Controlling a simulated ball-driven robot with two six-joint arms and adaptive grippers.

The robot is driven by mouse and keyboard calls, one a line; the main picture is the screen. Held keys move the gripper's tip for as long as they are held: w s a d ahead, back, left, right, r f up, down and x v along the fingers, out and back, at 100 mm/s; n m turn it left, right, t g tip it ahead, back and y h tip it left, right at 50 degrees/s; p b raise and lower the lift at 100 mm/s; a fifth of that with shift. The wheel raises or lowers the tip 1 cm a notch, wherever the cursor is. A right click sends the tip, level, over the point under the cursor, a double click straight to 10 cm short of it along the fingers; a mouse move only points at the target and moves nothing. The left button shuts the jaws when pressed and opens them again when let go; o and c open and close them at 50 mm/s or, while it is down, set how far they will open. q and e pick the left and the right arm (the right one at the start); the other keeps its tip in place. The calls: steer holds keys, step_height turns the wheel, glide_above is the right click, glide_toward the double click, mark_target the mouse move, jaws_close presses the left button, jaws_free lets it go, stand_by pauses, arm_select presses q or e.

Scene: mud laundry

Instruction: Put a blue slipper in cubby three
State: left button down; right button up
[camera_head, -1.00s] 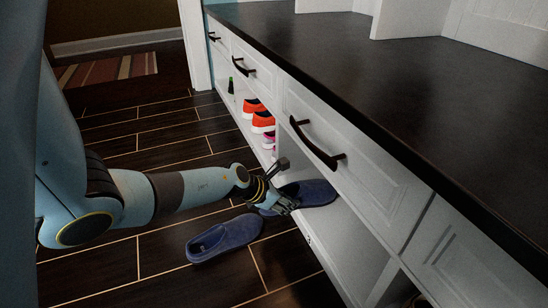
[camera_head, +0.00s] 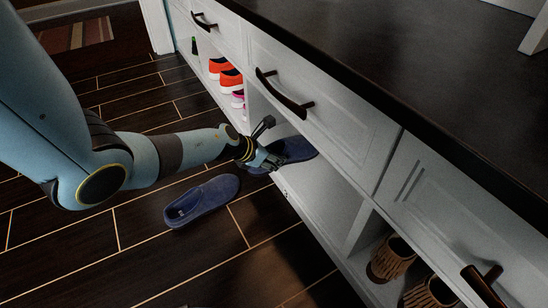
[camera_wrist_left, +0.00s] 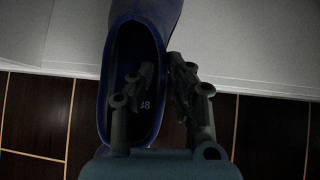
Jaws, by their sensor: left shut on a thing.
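A blue slipper (camera_head: 298,150) is partly inside the white cubby (camera_head: 318,193) under the middle drawer, toe inward, near that cubby's left side. My left gripper (camera_head: 268,160) is shut on its heel end at the cubby's front edge. In the left wrist view my left gripper (camera_wrist_left: 163,80) has one finger inside the blue slipper (camera_wrist_left: 146,12) and one outside, with the side wall between them. The slipper's toe is cut off there. A second blue slipper (camera_head: 203,200) lies on the dark floor in front of the cubby. My right gripper is not in view.
Orange shoes (camera_head: 225,75) and a pink shoe (camera_head: 238,99) stand in the cubby to the left. Brown fringed shoes (camera_head: 392,257) are in the cubby to the right. A drawer handle (camera_head: 282,94) juts out above the slipper. A dark countertop (camera_head: 400,60) runs above.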

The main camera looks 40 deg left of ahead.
arm_select(q)
steer(key=c, duration=1.2)
jaws_free()
steer(key=shift+c, duration=0.2)
steer(key=shift+s+r, duration=0.1)
steer(key=v, duration=1.1)
steer(key=shift+s+r, duration=0.25)
steer(key=shift+r, duration=0.05)
